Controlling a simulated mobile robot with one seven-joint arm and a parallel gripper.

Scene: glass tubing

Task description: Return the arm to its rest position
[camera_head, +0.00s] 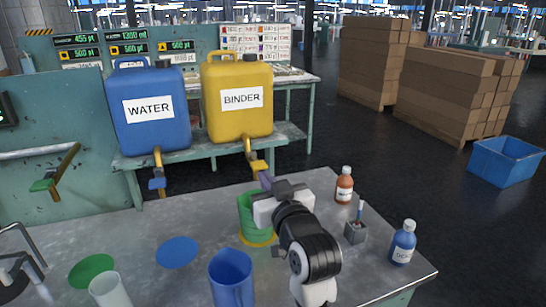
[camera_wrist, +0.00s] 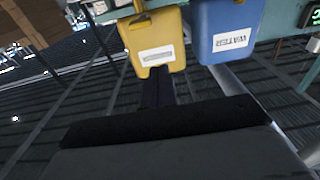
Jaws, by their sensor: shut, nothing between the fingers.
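My arm reaches over the front of the workbench in the head view. My gripper (camera_head: 265,180) points toward the yellow BINDER canister's tap. It is shut with nothing between its fingers. It is beside and partly in front of a green cup (camera_head: 248,222), hiding part of it; I cannot tell whether they touch. In the wrist view, my gripper's dark fingers (camera_wrist: 158,82) point toward the yellow BINDER canister (camera_wrist: 155,40), with the blue WATER canister (camera_wrist: 228,30) to its right.
The workbench (camera_head: 150,222) holds a blue jug (camera_head: 231,280), a white cup (camera_head: 110,290), a brown bottle (camera_head: 344,186), a small grey holder (camera_head: 355,232) and a blue bottle (camera_head: 403,245). Green (camera_head: 92,271) and blue (camera_head: 177,252) discs mark its left.

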